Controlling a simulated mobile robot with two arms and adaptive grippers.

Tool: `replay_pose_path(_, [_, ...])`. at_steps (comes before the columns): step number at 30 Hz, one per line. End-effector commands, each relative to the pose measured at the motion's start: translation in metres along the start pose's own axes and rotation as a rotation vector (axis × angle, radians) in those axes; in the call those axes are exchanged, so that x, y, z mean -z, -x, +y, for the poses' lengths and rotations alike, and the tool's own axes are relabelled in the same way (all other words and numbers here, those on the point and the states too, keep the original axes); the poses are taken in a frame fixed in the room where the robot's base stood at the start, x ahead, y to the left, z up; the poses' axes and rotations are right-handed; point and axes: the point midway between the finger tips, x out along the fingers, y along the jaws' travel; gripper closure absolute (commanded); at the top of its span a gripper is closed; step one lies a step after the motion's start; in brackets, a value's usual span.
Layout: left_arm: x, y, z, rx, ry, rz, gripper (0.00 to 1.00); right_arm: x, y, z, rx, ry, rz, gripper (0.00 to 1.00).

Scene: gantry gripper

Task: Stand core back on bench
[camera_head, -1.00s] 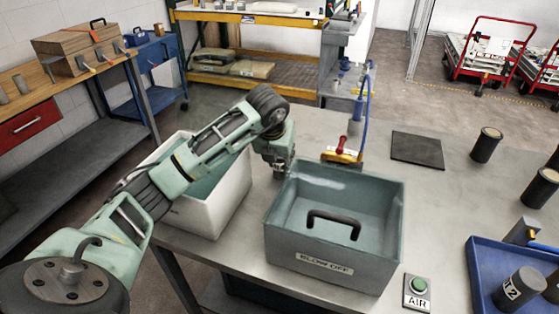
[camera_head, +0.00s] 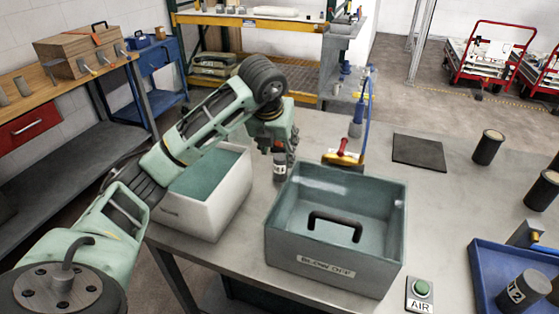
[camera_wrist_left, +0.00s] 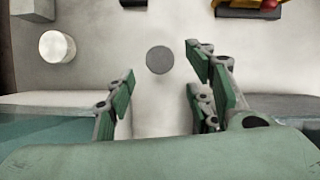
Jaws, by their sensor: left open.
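A small grey core (camera_head: 280,173) with a pale label stands upright on the steel bench (camera_head: 330,131), between the white bin and the grey-green BLOW OFF box. In the left wrist view the core (camera_wrist_left: 160,60) shows end-on as a dark round disc. My left gripper (camera_wrist_left: 163,85) is open, with a green-padded finger on either side and clear gaps to the disc. In the head view the left gripper (camera_head: 281,152) is just above the core, and its fingertips are hard to make out. My right gripper is in neither view.
The white bin (camera_head: 185,215) is left of the core, the BLOW OFF box (camera_head: 330,262) right of it. A red-handled tool (camera_head: 343,157) lies behind. Dark cylinders (camera_head: 488,148), a dark mat (camera_head: 418,152), a blue tray (camera_head: 480,270) and an AIR button (camera_head: 421,288) are farther right.

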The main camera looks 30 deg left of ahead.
Motion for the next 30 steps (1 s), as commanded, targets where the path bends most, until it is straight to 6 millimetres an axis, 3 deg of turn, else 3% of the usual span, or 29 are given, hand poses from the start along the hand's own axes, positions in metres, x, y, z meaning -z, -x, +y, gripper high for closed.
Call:
replay_pose_path(3, [-0.001, 0.023, 0.0, 0.0, 0.001, -0.004, 0.51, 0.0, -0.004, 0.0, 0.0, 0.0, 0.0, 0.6])
replay_pose_path(9, [0.0, 0.043, 0.0, 0.0, -0.001, 0.0, 0.51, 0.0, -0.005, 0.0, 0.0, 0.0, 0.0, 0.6])
replay_pose_path(26, [0.0, 0.046, 0.0, -0.001, 0.0, 0.001, 0.51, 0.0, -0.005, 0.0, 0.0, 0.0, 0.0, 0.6])
replay_pose_path(30, [-0.004, 0.054, 0.0, -0.001, 0.0, 0.0, 0.51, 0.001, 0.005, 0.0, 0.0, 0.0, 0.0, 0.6])
